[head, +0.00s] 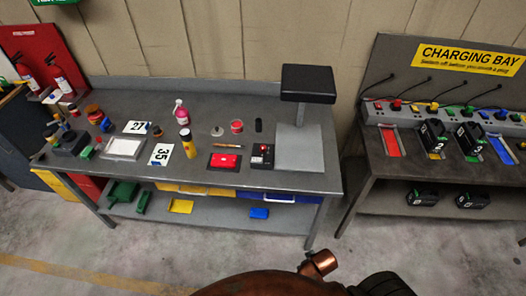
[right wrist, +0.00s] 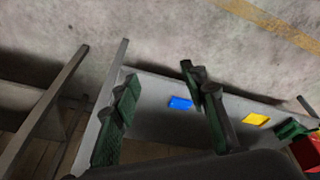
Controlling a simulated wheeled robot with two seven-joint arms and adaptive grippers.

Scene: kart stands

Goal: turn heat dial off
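A small black control box (head: 262,156) with red and white details stands on the grey workbench (head: 255,182), near its front edge. It may carry the heat dial, but the dial and its setting are too small to tell. Right of it is a grey stand (head: 299,147) with a black block (head: 308,83) on top. My right gripper (right wrist: 163,108) is open and empty in the right wrist view. Its two green-padded fingers are wide apart, with the bench's lower shelf beyond them. No dial shows in that view. My left gripper is not in view.
Bottles, jars and number cards stand further left. The charging bay table (head: 385,176) is at right, across a floor gap. The lower shelf holds blue (head: 259,213) and yellow (head: 181,206) items.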

